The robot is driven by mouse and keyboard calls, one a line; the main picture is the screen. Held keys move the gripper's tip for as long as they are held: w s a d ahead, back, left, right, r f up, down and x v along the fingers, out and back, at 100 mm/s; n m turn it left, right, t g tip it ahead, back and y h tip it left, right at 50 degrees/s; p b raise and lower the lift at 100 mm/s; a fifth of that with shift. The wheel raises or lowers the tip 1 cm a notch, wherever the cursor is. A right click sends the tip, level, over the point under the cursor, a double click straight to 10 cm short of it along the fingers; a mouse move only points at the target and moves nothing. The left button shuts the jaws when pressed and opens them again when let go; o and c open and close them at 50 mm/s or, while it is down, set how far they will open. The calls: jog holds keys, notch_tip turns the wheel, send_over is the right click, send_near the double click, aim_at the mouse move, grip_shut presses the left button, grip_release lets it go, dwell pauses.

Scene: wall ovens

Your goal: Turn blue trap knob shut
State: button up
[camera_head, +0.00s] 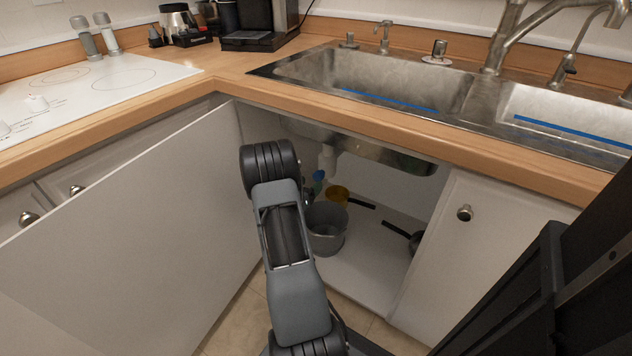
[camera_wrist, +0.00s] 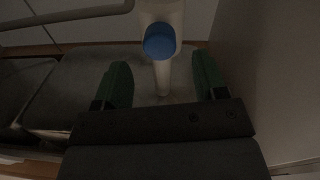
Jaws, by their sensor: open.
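The blue trap knob (camera_wrist: 159,40) shows in the wrist view as a round blue cap on a white pipe (camera_wrist: 162,78). My gripper (camera_wrist: 161,70) is open, with one green finger on each side of the pipe. The knob appears beyond the fingertips and between their lines, with nothing gripped. In the head view my arm reaches into the open cabinet under the sink and largely hides my gripper. A small blue patch (camera_head: 319,175) shows beside the arm, below the white drain pipe (camera_head: 327,157); I cannot tell whether it is the knob.
The open cabinet door (camera_head: 130,230) stands left of my arm. A grey bucket (camera_head: 327,240) and a yellow-orange item (camera_head: 338,194) are in the cabinet. The closed right door (camera_head: 490,245) bounds the opening. The countertop (camera_head: 420,125) and sink underside limit the room above.

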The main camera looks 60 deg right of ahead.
aim_at(316, 178)
jog(key=shift+s+d+b, duration=0.1)
jog(key=shift+d+b, duration=0.3)
jog(key=shift+d, duration=1.85)
jog(key=c, duration=0.9)
